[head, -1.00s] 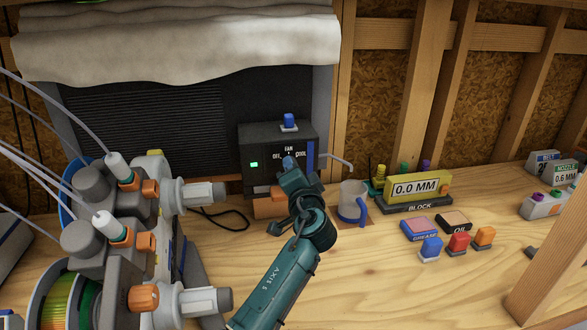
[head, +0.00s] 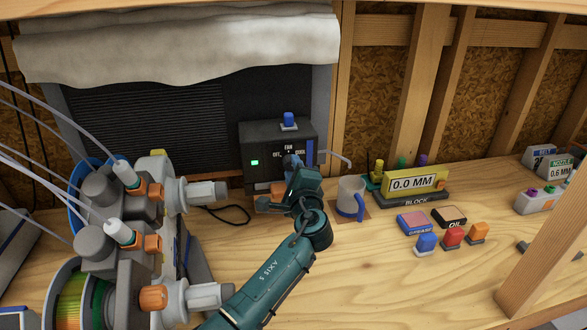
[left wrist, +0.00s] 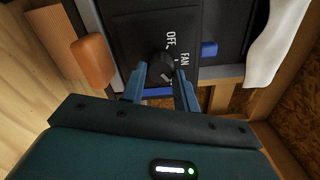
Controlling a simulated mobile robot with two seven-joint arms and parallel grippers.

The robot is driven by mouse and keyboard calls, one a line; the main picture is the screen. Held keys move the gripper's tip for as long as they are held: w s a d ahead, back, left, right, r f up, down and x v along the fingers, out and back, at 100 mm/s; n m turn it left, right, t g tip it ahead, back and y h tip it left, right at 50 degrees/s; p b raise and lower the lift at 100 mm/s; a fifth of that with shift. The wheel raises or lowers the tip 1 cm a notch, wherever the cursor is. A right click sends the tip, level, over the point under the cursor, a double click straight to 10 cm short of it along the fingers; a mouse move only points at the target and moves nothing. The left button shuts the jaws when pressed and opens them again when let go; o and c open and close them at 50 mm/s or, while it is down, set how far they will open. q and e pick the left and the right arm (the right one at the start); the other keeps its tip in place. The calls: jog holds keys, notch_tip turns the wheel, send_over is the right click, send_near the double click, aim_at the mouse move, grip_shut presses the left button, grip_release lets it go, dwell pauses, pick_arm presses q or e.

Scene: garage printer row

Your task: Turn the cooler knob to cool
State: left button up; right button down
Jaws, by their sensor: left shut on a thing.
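The cooler control box (head: 259,142) is dark, with a lit green light and OFF, FAN and COOL labels. It stands at the back of the bench, before the dark louvred unit. My left gripper (head: 292,163) is at its front face. In the left wrist view my left gripper (left wrist: 161,84) has its two blue fingers on either side of the round black knob (left wrist: 161,67), shut on it. OFF and FAN show beside the knob there. In the head view the gripper mostly hides the knob, and I cannot tell its exact pointing. My right gripper is not in view.
A printer-like machine (head: 150,230) with tubes and spools fills the left side. A clear mug (head: 350,195) with a blue handle stands right of my gripper. The BLOCK gauge (head: 413,182) and several coloured blocks lie farther right. A wooden post (head: 545,250) crosses the right front.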

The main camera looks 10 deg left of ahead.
pick_arm(q)
jog(key=shift+r+m, duration=0.1)
jog(key=shift+m, duration=0.5)
jog(key=o, duration=1)
jog(key=shift+c, duration=0.2)
